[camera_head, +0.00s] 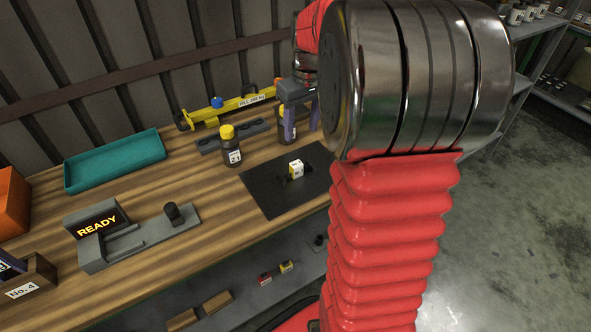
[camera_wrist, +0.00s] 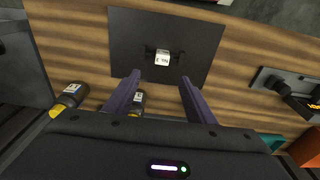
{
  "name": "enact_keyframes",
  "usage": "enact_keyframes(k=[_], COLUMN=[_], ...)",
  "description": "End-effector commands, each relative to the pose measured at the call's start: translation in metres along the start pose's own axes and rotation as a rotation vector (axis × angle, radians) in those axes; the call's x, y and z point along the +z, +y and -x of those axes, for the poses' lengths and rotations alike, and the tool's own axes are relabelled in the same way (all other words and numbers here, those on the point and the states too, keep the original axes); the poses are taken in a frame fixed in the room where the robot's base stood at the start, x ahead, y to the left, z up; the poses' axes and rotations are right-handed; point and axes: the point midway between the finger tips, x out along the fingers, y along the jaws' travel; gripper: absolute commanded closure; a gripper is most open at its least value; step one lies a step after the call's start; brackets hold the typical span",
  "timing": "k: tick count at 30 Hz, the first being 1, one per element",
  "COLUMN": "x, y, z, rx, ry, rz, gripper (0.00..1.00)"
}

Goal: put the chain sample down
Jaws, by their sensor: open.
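The chain sample appears to be the small dark piece with a white and yellow tag (camera_head: 296,169), lying on the black mat (camera_head: 262,196) on the wooden bench. In the wrist view the tagged piece (camera_wrist: 162,58) rests near the middle of the mat (camera_wrist: 205,30), with dark ends on both sides of the tag. My gripper (camera_head: 301,133) is open and empty. It is above the bench behind the piece and apart from it. In the wrist view the fingertips (camera_wrist: 160,77) point towards the piece with clear space between them.
A yellow-capped bottle (camera_head: 230,147) stands left of the mat; another bottle (camera_head: 285,128) is partly hidden behind my gripper. A grey holder bar (camera_head: 215,143) and yellow level (camera_head: 235,103) lie behind. A teal tray (camera_head: 115,160) and grey READY device (camera_head: 130,240) are left.

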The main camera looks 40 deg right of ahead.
Motion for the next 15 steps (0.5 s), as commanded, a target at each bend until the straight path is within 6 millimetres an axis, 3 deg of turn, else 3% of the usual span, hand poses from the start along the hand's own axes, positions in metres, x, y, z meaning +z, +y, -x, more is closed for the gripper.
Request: enact_keyframes(k=[7,15], x=[0.000,0.001], y=[-0.001,-0.001], z=[-0.008,-0.047], rx=[0.000,-0.002], ry=[-0.001,-0.003], rz=[0.000,0.000], gripper=[0.50,0.50])
